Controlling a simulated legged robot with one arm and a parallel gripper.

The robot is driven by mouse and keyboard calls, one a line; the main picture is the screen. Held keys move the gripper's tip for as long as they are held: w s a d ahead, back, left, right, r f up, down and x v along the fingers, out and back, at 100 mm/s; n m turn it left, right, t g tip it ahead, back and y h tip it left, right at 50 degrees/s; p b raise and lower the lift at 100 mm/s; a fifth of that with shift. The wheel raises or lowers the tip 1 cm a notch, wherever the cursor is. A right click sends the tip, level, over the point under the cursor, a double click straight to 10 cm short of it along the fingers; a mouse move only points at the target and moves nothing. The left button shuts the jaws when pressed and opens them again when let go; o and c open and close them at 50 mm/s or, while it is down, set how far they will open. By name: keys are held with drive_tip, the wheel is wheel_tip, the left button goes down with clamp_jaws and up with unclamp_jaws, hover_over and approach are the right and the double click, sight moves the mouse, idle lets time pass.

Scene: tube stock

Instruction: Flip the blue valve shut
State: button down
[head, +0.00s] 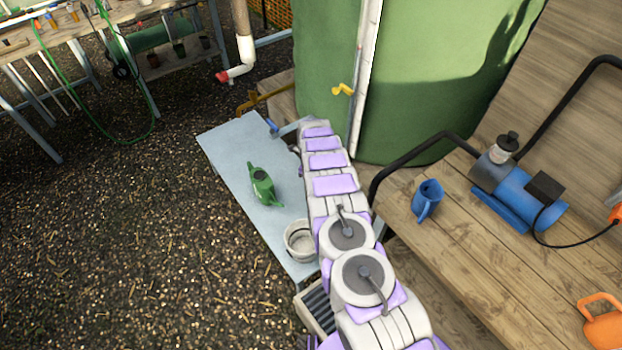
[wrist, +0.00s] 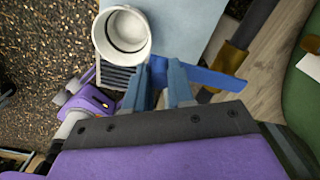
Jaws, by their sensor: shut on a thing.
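The blue valve handle (wrist: 215,79) is a flat blue lever beside a brass-coloured pipe (wrist: 232,58) in the wrist view. My gripper (wrist: 160,72) is shut on the blue handle, whose free length runs out to the right of the fingers. In the head view the blue handle (head: 271,126) shows small at the tip of my gripper (head: 283,128), over the far end of the grey-blue board. The brass pipe (head: 262,97) comes out near the green tank. My fingers hide part of the handle.
The grey-blue board (head: 225,150) carries a green watering can (head: 262,186) and a white bucket (head: 299,241). The green tank (head: 420,80) stands behind, with a yellow tap (head: 343,90) on it. A wooden deck at right holds a blue jug (head: 427,199) and a pump (head: 515,190).

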drive_tip(key=shift+w+a+r, duration=0.1)
drive_tip(key=shift+w, duration=0.05)
drive_tip(key=c, duration=1)
unclamp_jaws()
drive_tip(key=shift+o, duration=0.2)
drive_tip(key=shift+r, duration=0.45)
wheel_tip(320, 180, up, 16)
drive_tip(key=p, duration=0.2)
drive_tip(key=shift+a+r, duration=0.1)
